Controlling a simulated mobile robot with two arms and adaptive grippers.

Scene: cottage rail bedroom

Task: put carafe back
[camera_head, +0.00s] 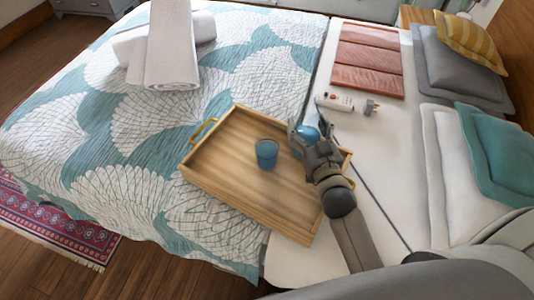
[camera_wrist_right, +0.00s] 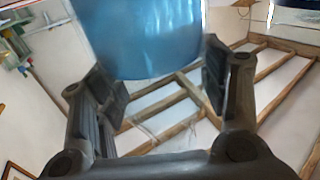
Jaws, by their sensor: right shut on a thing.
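The blue carafe (camera_head: 310,132) is at my right gripper (camera_head: 303,140), over the right side of the wooden tray in the head view. The gripper hides much of it, and I cannot tell whether it touches the tray. In the right wrist view the blue carafe (camera_wrist_right: 150,42) fills the upper middle, between the two fingers of my right gripper (camera_wrist_right: 165,85), which is shut on it. The wooden tray (camera_head: 222,183) lies on the bed. A blue cup (camera_head: 266,153) stands upright on the tray, left of the carafe. My left gripper is out of view.
A white power strip (camera_head: 335,102) with a cable lies on the white sheet beyond the tray. Folded pink cloth (camera_head: 368,60), pillows (camera_head: 460,75) and a patterned quilt (camera_head: 110,125) cover other parts of the bed.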

